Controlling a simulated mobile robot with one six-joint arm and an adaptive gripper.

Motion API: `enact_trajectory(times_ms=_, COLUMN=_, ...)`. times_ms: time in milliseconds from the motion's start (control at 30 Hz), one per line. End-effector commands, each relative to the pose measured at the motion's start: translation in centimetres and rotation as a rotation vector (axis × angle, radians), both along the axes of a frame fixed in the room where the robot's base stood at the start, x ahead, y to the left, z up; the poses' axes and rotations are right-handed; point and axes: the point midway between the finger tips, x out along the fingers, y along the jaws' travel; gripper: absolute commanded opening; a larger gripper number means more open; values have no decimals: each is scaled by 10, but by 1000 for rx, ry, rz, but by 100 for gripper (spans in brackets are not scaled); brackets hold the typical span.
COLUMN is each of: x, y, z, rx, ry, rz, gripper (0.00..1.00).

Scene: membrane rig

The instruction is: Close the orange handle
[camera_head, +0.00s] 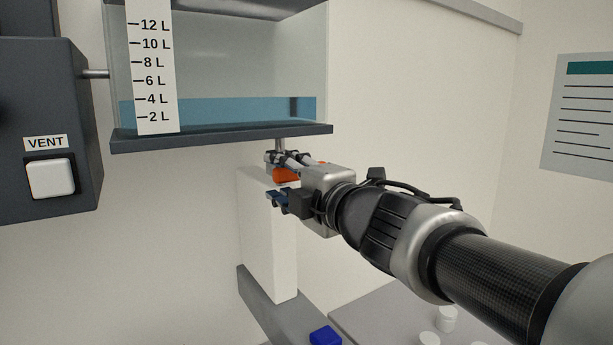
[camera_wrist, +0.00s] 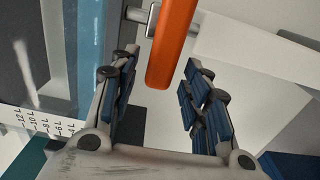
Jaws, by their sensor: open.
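The orange handle (camera_wrist: 172,45) shows in the wrist view, coming down from the top edge between my open fingers. In the head view only a small part of the orange handle (camera_head: 286,175) shows, under the tank and mostly hidden behind my gripper. My gripper (camera_wrist: 156,100) is open, with one finger on each side of the handle's end; I see a gap on both sides. In the head view my gripper (camera_head: 277,178) is at the top of the white post, just below the tank. A metal stem (camera_wrist: 140,15) shows beside the handle.
The clear tank (camera_head: 240,60) holds blue liquid and has a litre scale (camera_head: 152,70). A white post (camera_head: 268,240) stands below it. A grey box with a VENT button (camera_head: 50,178) is at left. A blue object (camera_head: 325,336) and white containers (camera_head: 446,319) are low down.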

Motion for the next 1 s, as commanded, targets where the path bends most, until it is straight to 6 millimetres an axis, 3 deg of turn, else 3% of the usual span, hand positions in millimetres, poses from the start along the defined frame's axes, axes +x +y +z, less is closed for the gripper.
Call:
enact_trajectory(times_ms=300, x=-56, y=-40, z=1, rx=0, ry=-4, rz=-6, gripper=43)
enact_trajectory(times_ms=500, x=-79, y=-55, z=1, rx=0, ry=-3, rz=-5, gripper=43)
enact_trajectory(times_ms=1000, x=-84, y=-62, z=0, rx=14, ry=6, rz=-21, gripper=43)
